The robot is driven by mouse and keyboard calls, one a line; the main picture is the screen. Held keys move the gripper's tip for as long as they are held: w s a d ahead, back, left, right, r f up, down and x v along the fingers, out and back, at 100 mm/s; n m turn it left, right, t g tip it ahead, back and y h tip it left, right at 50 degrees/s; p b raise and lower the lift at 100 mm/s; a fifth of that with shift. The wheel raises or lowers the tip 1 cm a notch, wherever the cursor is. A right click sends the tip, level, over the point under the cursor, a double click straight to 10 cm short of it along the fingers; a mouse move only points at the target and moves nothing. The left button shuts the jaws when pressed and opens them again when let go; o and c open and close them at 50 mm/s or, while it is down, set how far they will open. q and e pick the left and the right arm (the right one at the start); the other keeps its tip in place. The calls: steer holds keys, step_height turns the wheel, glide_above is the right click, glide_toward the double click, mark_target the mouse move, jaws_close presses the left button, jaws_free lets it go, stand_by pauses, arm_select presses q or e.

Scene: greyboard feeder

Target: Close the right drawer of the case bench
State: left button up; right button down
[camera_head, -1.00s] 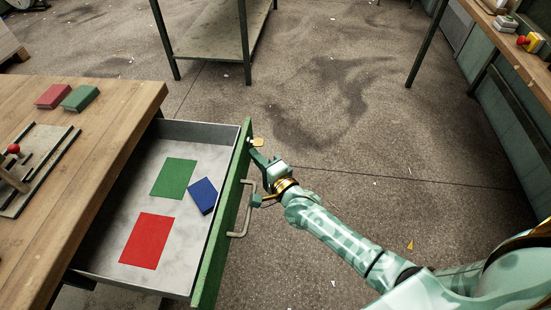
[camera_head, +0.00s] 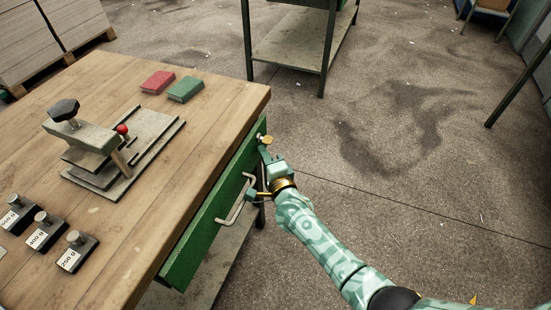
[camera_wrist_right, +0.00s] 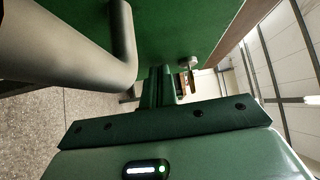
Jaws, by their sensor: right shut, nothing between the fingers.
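The right drawer's green front (camera_head: 205,232) now sits close under the edge of the case bench (camera_head: 215,118), and none of its inside shows. I cannot tell whether a small gap is left, as the bench top hides it. The grey bar handle (camera_head: 236,207) is on the front; it also looms large at the left of the right wrist view (camera_wrist_right: 75,58). My right gripper (camera_head: 264,154) is shut and empty, with its tips at the drawer front beyond the handle, near a small brass key (camera_head: 266,140). My left gripper is not in view.
On the bench top stand a press-like fixture (camera_head: 100,150) with a red knob, red (camera_head: 158,82) and green (camera_head: 186,89) blocks, and several labelled weights (camera_head: 77,252). A steel table (camera_head: 290,45) stands behind. The floor to the right is clear.

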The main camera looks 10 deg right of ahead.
steer(key=shift+w+a, duration=0.45)
steer(key=shift+a, duration=0.25)
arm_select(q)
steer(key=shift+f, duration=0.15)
arm_select(e)
steer(key=shift+w+a+r, duration=0.15)
